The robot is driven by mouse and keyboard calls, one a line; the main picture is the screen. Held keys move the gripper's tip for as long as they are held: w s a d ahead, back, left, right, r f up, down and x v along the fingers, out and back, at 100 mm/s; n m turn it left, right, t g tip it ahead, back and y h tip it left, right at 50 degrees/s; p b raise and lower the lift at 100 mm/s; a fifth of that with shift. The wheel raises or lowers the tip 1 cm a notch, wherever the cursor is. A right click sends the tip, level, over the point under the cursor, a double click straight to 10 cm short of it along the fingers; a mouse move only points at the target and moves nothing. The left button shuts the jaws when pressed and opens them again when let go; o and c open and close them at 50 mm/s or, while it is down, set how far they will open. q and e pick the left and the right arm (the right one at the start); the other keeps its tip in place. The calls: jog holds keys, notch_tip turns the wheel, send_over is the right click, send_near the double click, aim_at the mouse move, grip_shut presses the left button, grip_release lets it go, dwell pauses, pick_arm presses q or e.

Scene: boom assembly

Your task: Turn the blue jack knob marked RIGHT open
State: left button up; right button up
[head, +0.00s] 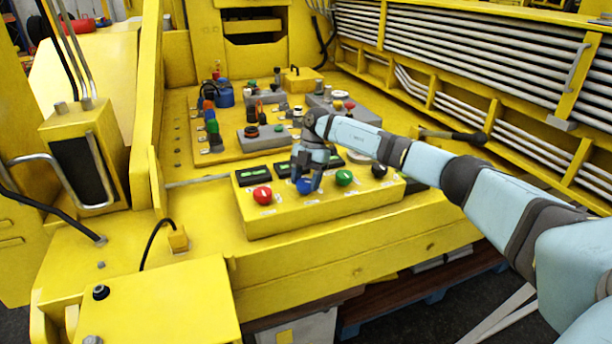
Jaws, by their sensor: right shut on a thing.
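The blue jack knob (304,186) is on the front of a yellow control box (290,219), between a red knob (262,195) and a green knob (343,177). My right gripper (305,177) comes down from above and is shut on the blue knob, covering part of it. The label by the blue knob is too small to read. A black knob (379,170) sits at the right end of the same row. My left gripper is not in view.
Dark panels with green displays (256,174) line the box top behind the knobs. Several valves and fittings, including a blue one (224,95), stand on the yellow deck behind. A yellow wall with grey pipes (470,50) runs along the right.

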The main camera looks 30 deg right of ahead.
jog(key=n+g+h, duration=0.1)
jog(key=n, duration=0.4)
jog(key=shift+n+g+h, duration=0.3)
jog(key=shift+n, duration=0.1)
dwell(0.3)
jog(key=o, duration=0.9)
jog(key=b+v, duration=0.1)
jog(key=v, duration=1.2)
jog(key=shift+w+r, duration=0.2)
jog(key=shift+r, duration=0.2)
jog(key=shift+f, duration=0.1)
